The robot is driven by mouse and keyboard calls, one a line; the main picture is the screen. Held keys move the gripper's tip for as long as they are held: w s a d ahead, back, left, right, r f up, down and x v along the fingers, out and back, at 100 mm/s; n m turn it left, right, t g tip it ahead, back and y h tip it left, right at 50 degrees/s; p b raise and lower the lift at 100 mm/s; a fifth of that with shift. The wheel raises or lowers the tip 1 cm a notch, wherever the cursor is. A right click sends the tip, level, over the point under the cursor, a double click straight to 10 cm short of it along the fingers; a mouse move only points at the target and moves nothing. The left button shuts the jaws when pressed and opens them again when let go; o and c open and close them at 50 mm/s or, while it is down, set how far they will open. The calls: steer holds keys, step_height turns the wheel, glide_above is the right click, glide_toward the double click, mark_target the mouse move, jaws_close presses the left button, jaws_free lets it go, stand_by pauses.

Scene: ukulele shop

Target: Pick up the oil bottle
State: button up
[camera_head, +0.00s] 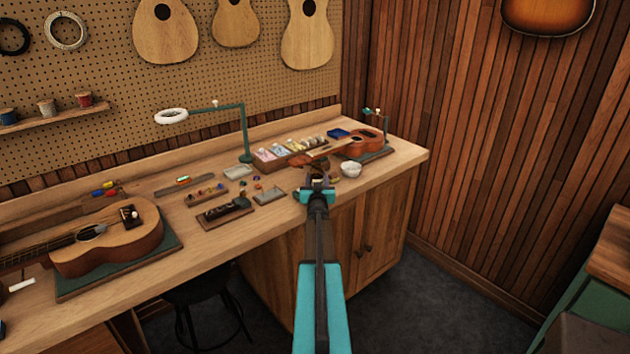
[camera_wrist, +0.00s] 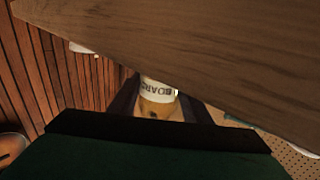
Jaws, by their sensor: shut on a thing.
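The oil bottle (camera_wrist: 157,94) shows in the wrist view as an amber bottle with a white label bearing dark letters, partly readable. It sits between the two dark fingers of my gripper (camera_wrist: 158,103), which is shut on it. In the head view my gripper (camera_head: 316,178) is at the front edge of the workbench, left of a white bowl. The bottle cannot be made out in the head view, where my gripper and arm cover that spot.
In the wrist view the wooden bench (camera_wrist: 215,50) is close to the bottle.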

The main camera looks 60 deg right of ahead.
mark_target(317, 174)
steer(key=shift+r, duration=0.2)
steer(key=shift+r+b, duration=0.95)
steer(key=shift+r, duration=0.4)
steer(key=shift+s+a+r, duration=0.1)
steer(key=shift+r, duration=0.1)
steer(key=shift+s+a+r+b, duration=0.2)
steer(key=shift+s+a+b, duration=0.35)
steer(key=shift+s+a, duration=0.85)
steer(key=shift+s+a+r+b, duration=0.15)
steer(key=shift+s+a+b, duration=0.35)
steer(key=shift+s+a, duration=0.9)
steer(key=s+a, duration=0.4)
steer(key=s, duration=0.2)
steer(key=shift+r, duration=0.4)
steer(key=shift+s+a, duration=0.2)
steer(key=shift+s, duration=0.05)
steer(key=shift+w, duration=0.1)
